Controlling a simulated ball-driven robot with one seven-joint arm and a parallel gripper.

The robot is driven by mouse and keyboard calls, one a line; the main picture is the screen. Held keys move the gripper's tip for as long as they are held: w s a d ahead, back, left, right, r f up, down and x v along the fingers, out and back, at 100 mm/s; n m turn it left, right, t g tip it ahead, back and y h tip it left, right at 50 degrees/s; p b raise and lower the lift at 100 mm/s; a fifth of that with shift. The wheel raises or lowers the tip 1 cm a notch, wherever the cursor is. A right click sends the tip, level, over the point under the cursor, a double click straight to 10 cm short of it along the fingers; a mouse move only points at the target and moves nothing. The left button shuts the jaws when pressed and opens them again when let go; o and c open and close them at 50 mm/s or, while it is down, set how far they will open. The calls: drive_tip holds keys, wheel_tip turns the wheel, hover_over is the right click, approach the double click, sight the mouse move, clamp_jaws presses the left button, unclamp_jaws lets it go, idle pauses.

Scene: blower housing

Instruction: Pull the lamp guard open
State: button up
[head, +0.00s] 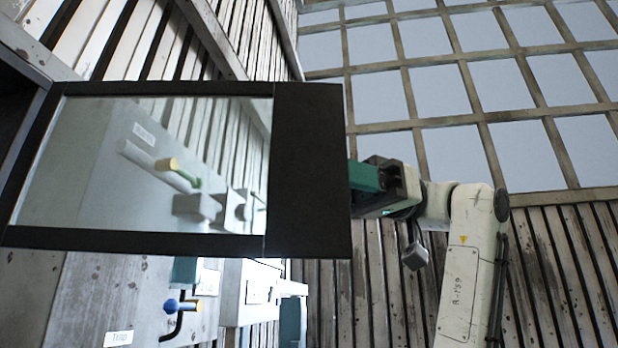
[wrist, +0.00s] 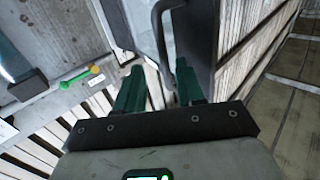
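A dark-framed panel with a clear pane (head: 308,170), which I take to be the lamp guard, fills the left and middle of the head view. My gripper (head: 360,176) is at its right edge, with the fingertips hidden behind it. In the wrist view, my gripper (wrist: 158,78) has its two green fingers apart. A curved dark grey handle (wrist: 161,22) on a dark panel reaches down between them. Space shows beside the bar, and I cannot tell whether either finger touches it.
A yellow-tipped green lever (head: 167,165) shows through the pane. A slatted wall (head: 560,265) stands behind my arm.

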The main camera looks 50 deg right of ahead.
drive_tip(key=b+v, duration=0.1)
drive_tip(key=v, duration=0.6)
idle(0.4)
